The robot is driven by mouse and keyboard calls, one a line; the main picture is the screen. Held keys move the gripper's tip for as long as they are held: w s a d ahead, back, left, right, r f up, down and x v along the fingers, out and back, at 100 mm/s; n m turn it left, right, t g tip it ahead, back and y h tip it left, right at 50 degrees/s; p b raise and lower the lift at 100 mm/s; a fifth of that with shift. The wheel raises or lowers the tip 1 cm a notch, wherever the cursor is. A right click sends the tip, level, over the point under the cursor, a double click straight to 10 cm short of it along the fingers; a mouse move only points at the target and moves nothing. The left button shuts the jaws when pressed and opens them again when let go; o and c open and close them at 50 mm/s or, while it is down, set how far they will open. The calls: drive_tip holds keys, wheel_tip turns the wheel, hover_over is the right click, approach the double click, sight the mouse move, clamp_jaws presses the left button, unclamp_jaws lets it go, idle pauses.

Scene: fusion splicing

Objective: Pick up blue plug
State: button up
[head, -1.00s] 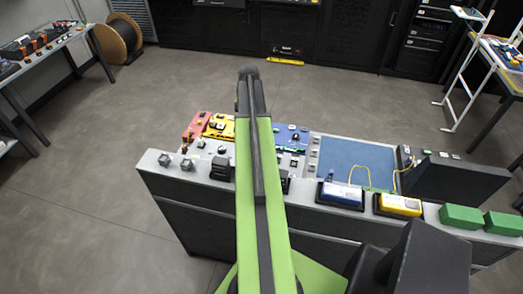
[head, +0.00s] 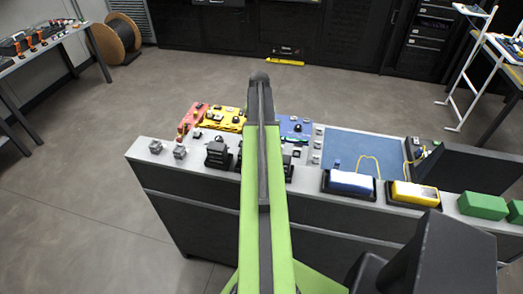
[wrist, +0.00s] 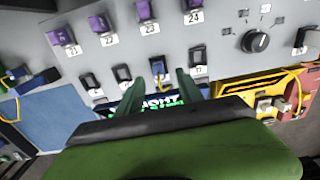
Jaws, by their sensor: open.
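A small blue upright piece (head: 337,164), probably the blue plug, stands at the front edge of the blue mat, behind a blue-and-white box, in the head view. A blue piece beside a yellow cable also shows at the far left of the wrist view (wrist: 19,72); I cannot tell if it is the same one. My gripper (wrist: 173,84) is open and empty, its two fingers apart over a dark panel with bright lettering. The blue piece is well to the left of the fingers there. In the head view the fingers are hidden by my arm.
The blue mat (head: 372,147) lies on the grey console, with a yellow cable loop. A blue-and-white box (head: 350,182), a yellow box (head: 414,194) and green blocks (head: 482,206) line the front.

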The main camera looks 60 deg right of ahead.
wheel_tip(320, 180, down, 6)
drive_tip(key=b, duration=0.5)
drive_tip(key=shift+r, duration=0.35)
clamp_jaws()
drive_tip(key=shift+w, duration=0.1)
